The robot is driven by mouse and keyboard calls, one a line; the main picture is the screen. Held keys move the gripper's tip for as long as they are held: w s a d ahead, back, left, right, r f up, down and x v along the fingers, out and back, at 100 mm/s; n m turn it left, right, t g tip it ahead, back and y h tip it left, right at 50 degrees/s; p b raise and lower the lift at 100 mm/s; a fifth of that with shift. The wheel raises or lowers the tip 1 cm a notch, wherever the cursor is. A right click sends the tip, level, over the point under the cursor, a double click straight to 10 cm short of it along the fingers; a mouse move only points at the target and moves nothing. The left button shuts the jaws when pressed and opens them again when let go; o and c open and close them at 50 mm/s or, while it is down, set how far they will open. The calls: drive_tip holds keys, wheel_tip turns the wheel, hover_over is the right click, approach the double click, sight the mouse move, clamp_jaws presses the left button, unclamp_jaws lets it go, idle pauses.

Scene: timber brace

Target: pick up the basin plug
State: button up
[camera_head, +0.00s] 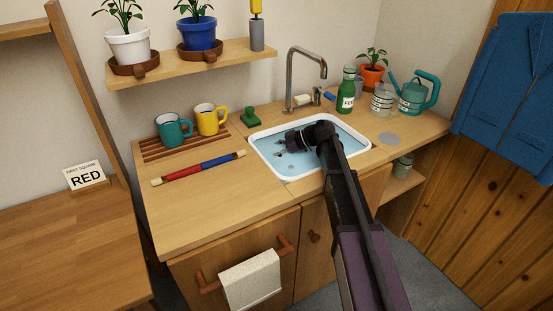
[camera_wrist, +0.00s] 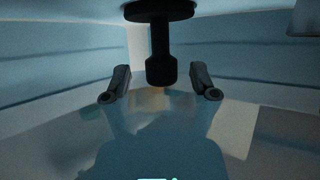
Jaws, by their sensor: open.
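My gripper (camera_head: 279,149) is down inside the white-rimmed basin (camera_head: 253,150), which holds bluish water. In the wrist view my gripper (camera_wrist: 161,96) is open, with one dark fingertip on each side. A dark disc with a short stem and thicker end, seemingly the basin plug (camera_wrist: 161,45), shows at the top centre. Its stem end lies in the gap between the fingertips in the picture; no contact is visible. I cannot tell its depth. In the head view the plug cannot be made out beside the gripper.
The tap (camera_head: 290,85) stands behind the basin. A green knobbed object (camera_head: 250,117) sits at its back left, and a green bottle (camera_head: 347,92) at its back right. The basin walls surround my gripper.

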sight(275, 150)
clamp_jaws()
idle(0.3)
drive_tip(key=shift+r, duration=0.15)
wheel_tip(275, 150, up, 10)
drive_tip(key=p, duration=1)
idle(0.7)
